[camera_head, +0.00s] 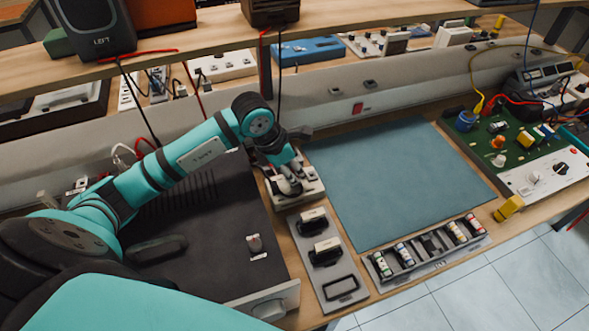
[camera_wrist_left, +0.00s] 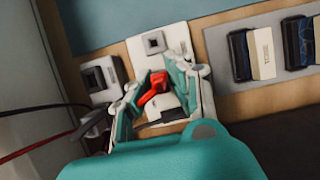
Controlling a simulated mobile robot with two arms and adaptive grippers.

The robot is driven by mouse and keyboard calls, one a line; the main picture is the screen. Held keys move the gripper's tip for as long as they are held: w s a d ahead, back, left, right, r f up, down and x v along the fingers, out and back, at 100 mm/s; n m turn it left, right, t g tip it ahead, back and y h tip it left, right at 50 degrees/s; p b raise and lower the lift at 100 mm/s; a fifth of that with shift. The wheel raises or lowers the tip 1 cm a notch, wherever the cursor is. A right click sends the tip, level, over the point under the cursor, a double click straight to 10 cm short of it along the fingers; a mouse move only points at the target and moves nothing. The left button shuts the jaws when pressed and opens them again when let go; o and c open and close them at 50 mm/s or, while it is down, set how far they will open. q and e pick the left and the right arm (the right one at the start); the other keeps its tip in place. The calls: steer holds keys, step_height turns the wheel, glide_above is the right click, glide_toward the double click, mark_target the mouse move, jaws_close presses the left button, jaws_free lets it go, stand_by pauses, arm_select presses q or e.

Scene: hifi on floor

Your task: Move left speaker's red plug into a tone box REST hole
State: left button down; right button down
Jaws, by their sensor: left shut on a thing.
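My left gripper (camera_head: 288,184) is over a small pale box (camera_head: 311,188) at the left edge of the blue-grey mat. In the left wrist view its fingers (camera_wrist_left: 155,90) are shut on a red plug (camera_wrist_left: 157,86). The plug is above a white panel (camera_wrist_left: 172,38) with a dark square socket near its far end. I cannot tell whether the plug touches the panel, and no REST label is readable. The left speaker (camera_head: 97,25), dark with a "LEFT" label, stands on the upper shelf at the left. My right gripper is not in view.
A grey rack (camera_head: 327,270) with dark-and-cream modules lies in front of the pale box; one reads like TONE. A dark amplifier-like unit (camera_head: 225,245) is under my left arm. The mat (camera_head: 395,175) is clear. A green circuit board (camera_head: 500,135) and cables are at the right.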

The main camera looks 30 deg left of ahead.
arm_select(q)
steer(key=c, duration=1.2)
jaws_free()
steer(key=shift+w+d+r+p+v, duration=0.2)
steer(key=shift+p+v, duration=0.35)
steer(key=shift+v, duration=2.2)
steer(key=shift+w+d+r+p+v, duration=0.1)
steer(key=shift+w+d+p+v, duration=0.3)
steer(key=shift+v, duration=2.4)
steer(key=shift+w+r+p+v, duration=0.1)
steer(key=shift+p+v, duration=0.55)
steer(key=shift+v, duration=2.1)
